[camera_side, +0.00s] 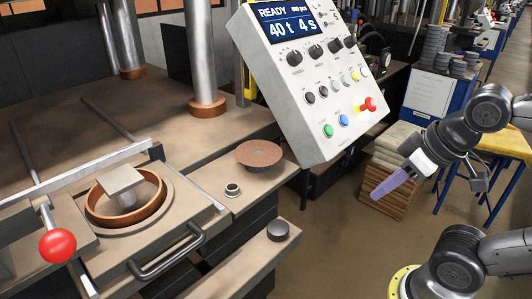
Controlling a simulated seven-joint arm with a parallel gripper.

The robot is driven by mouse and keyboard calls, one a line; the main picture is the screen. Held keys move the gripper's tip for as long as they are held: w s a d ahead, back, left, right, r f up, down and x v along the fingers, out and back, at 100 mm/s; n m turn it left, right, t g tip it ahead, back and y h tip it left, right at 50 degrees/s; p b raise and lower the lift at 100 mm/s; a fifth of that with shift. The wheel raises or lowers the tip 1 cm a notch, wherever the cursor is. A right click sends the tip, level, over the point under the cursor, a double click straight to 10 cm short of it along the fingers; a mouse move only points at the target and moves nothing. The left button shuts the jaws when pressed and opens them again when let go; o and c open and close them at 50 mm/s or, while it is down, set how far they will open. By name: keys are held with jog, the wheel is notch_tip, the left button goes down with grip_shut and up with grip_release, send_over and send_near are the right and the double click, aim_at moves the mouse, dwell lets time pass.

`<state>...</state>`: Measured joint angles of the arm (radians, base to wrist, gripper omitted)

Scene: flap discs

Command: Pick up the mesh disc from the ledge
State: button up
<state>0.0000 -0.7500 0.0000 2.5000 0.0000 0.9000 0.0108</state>
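The mesh disc (259,154), round, flat and reddish brown with a small centre hole, lies on the brown ledge (262,180) beside the press. It appears to overhang the ledge's far edge slightly. My gripper (379,192) is at the right, in the air over the floor and well apart from the disc. Its pale purple end points down and to the left. The fingers are seen as one shape, so I cannot tell whether they are open or shut. Nothing else is visible at its tip.
A small metal ring (232,189) sits on the ledge near the disc. The control box (305,80) hangs over the ledge's right side. A black cylinder (278,231) stands on a lower block. The mould ring (92,208) and red ball handle (57,245) are at left.

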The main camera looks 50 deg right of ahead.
jog(key=shift+o, duration=1)
jog(key=shift+w+r+m, duration=0.15)
jog(key=shift+w+m, duration=0.1)
jog(key=shift+m, duration=0.05)
jog(key=w+r+m+t, duration=0.3)
jog(key=w+m+t, duration=0.1)
jog(key=w+m, duration=0.2)
jog(key=m+t+y, duration=0.1)
jog(key=m+t, duration=0.4)
jog(key=m, duration=0.4)
send_near(272, 158)
notch_tip(272, 158, up, 4)
jog(key=w+d, duration=0.2)
jog(key=shift+m+y, duration=0.4)
jog(key=shift+w+a+f, duration=0.4)
jog(key=shift+w+f, duration=0.4)
jog(key=shift+f, duration=0.2)
jog(key=shift+w+a+f, duration=0.4)
jog(key=shift+w+f, duration=0.45)
jog(key=shift+f, duration=0.15)
jog(key=shift+w+a+f, duration=0.4)
jog(key=shift+w+f, duration=0.4)
jog(key=shift+f, duration=0.2)
grip_shut()
